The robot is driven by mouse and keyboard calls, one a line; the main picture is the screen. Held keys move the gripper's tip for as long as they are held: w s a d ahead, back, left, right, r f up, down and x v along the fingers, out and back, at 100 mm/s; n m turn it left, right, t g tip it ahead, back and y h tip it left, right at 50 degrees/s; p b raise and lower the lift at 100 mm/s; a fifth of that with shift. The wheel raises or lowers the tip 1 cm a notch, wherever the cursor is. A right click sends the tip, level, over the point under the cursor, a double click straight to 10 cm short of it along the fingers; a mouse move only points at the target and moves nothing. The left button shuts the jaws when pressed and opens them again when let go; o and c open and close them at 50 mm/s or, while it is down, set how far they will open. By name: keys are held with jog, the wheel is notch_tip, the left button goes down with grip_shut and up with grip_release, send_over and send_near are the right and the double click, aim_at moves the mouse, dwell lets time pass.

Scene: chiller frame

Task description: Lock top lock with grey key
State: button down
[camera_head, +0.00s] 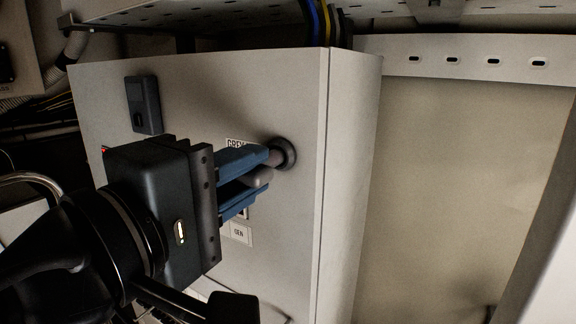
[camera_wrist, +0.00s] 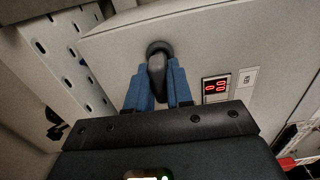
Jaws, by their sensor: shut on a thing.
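My gripper (camera_head: 262,178) has its blue fingers shut on the grey key (camera_head: 264,172) at the light grey cabinet door. The key reaches into or against the round dark top lock (camera_head: 287,153); its tip is hidden there. A label reading "GREY" in part shows beside the lock, half covered by my fingers. In the wrist view the grey key (camera_wrist: 157,70) stands between the fingers (camera_wrist: 158,88), its far end at the round dark lock (camera_wrist: 159,48). I cannot tell how far in it sits.
The cabinet door (camera_head: 225,90) carries a dark handle (camera_head: 144,104) at upper left and a "GEN" label (camera_head: 239,233) below my fingers. A red number display (camera_wrist: 215,88) shows in the wrist view. Cables (camera_head: 325,22) run above the cabinet. A beige panel (camera_head: 450,180) stands right.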

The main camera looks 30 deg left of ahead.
jog(key=shift+w, duration=0.2)
jog(key=c, duration=0.5)
grip_release()
dwell(0.3)
jog(key=shift+s+a+p, duration=0.15)
jog(key=shift+s+p, duration=0.25)
jog(key=shift+s, duration=1.35)
jog(key=shift+s+a+p, duration=0.1)
jog(key=shift+s+p, duration=0.3)
jog(key=shift+s, duration=1.35)
